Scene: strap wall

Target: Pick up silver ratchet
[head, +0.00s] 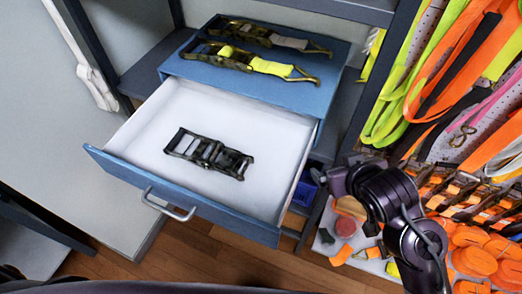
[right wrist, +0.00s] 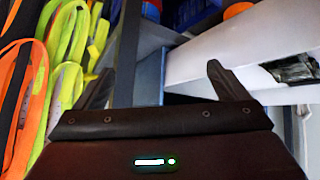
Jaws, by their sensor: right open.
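A ratchet (head: 209,152) of dark, greyish metal lies flat in the open white-lined drawer (head: 265,115); it looks like one or two joined pieces. Part of it also shows in the right wrist view (right wrist: 293,70), at the right edge. My left gripper is not in view.
Orange, yellow and pink straps (head: 440,70) hang on the wall at the right. Orange rolls and more ratchets (head: 480,255) lie below them. A dark shelf post (head: 372,90) stands between the straps and drawer. The drawer has a metal handle (head: 168,207) in front.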

